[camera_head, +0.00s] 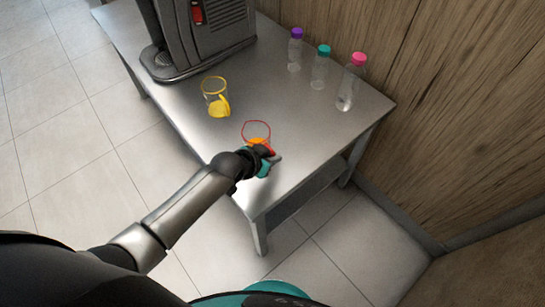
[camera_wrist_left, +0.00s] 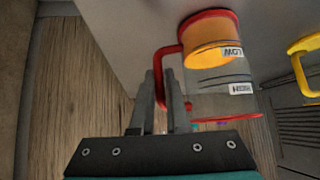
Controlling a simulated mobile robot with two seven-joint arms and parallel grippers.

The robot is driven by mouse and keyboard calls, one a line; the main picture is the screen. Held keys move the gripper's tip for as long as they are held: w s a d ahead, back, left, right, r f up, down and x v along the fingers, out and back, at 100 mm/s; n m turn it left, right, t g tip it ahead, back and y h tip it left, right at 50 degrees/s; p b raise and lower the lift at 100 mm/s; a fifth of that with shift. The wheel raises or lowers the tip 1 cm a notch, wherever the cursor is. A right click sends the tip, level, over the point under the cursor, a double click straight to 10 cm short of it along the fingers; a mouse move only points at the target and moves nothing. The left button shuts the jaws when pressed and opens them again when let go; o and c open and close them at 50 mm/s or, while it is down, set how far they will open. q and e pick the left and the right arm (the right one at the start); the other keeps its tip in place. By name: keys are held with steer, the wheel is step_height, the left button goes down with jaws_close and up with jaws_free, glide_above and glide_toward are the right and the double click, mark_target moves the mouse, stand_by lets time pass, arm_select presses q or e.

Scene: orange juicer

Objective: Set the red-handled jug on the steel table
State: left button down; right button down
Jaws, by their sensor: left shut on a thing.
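The red-handled jug (camera_head: 257,130) is clear with a red rim and orange liquid at its bottom. In the head view it shows over the near end of the steel table (camera_head: 300,150). My left gripper (camera_head: 266,153) is shut on its red handle, at the jug's near side. In the left wrist view the jug (camera_wrist_left: 222,75) appears upside down, with the gripper fingers (camera_wrist_left: 160,95) around the handle. The jug looks upright; I cannot tell if its base touches the table. My right gripper is not in view.
A yellow-handled jug (camera_head: 214,92) stands farther back on the table, before the dark juicer (camera_head: 200,35). Bottles with purple (camera_head: 295,50), teal (camera_head: 320,68) and pink (camera_head: 351,82) caps stand along the wooden wall side. The table's near right part is clear.

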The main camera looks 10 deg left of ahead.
arm_select(q)
steer(key=shift+f, duration=0.1)
steer(key=c, duration=0.9)
jaws_free()
steer(key=shift+s+r, duration=0.15)
steer(key=shift+r, duration=0.2)
steer(key=shift+p+v, duration=2.3)
steer(key=shift+v, duration=3.45)
steer(key=shift+a, duration=0.1)
